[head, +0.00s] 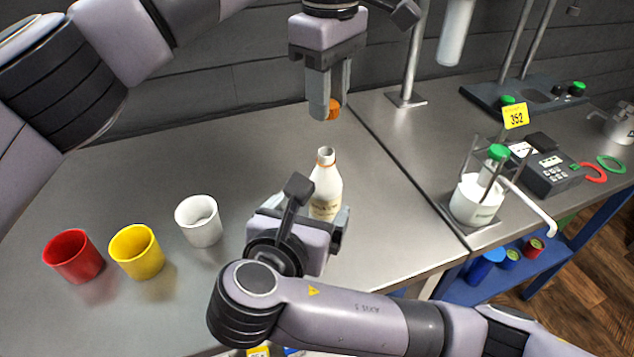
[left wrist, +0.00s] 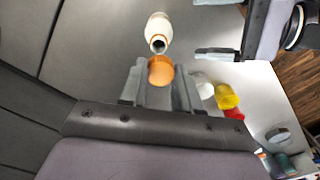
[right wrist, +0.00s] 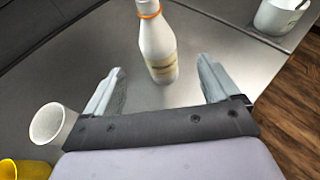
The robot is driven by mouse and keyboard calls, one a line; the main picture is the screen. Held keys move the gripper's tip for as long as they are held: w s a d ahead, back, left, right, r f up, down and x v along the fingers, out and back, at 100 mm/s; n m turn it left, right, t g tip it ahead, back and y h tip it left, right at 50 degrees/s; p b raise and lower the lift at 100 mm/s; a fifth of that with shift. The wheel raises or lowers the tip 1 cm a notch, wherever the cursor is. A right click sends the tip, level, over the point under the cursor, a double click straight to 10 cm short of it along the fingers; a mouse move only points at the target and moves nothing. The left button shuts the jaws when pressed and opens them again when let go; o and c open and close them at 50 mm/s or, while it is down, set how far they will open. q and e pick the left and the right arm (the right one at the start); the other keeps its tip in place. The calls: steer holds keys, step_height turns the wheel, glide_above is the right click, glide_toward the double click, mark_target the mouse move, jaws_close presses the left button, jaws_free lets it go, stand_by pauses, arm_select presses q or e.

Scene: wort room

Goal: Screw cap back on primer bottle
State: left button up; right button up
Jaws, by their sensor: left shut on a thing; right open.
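The white primer bottle (head: 325,190) stands upright and uncapped on the steel table, with an orange ring at its neck. It also shows in the left wrist view (left wrist: 158,32) with its open mouth, and in the right wrist view (right wrist: 157,45). My left gripper (head: 328,112) is shut on the orange cap (head: 334,108) and holds it above the bottle; the cap also shows in the left wrist view (left wrist: 160,71). My right gripper (right wrist: 160,88) is open and low, with its fingers apart on either side of the bottle's near side, not touching it as far as I can see.
A red cup (head: 74,256), a yellow cup (head: 137,251) and a white cup (head: 198,220) stand at the left. A white beaker (head: 476,200) stands on the right-hand bench, with a black device (head: 546,166) behind. The table behind the cups is clear.

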mark_target(328, 183)
arm_select(q)
steer(key=shift+w+a, duration=0.1)
steer(key=shift+w, duration=0.1)
arm_select(e)
steer(key=shift+w+a, duration=0.15)
arm_select(q)
steer(key=shift+s, duration=0.1)
arm_select(e)
steer(key=shift+r, duration=0.1)
steer(key=x, duration=1.2)
steer(key=c, duration=1.5)
arm_select(q)
steer(key=shift+f, duration=2.45)
steer(key=shift+f, duration=0.1)
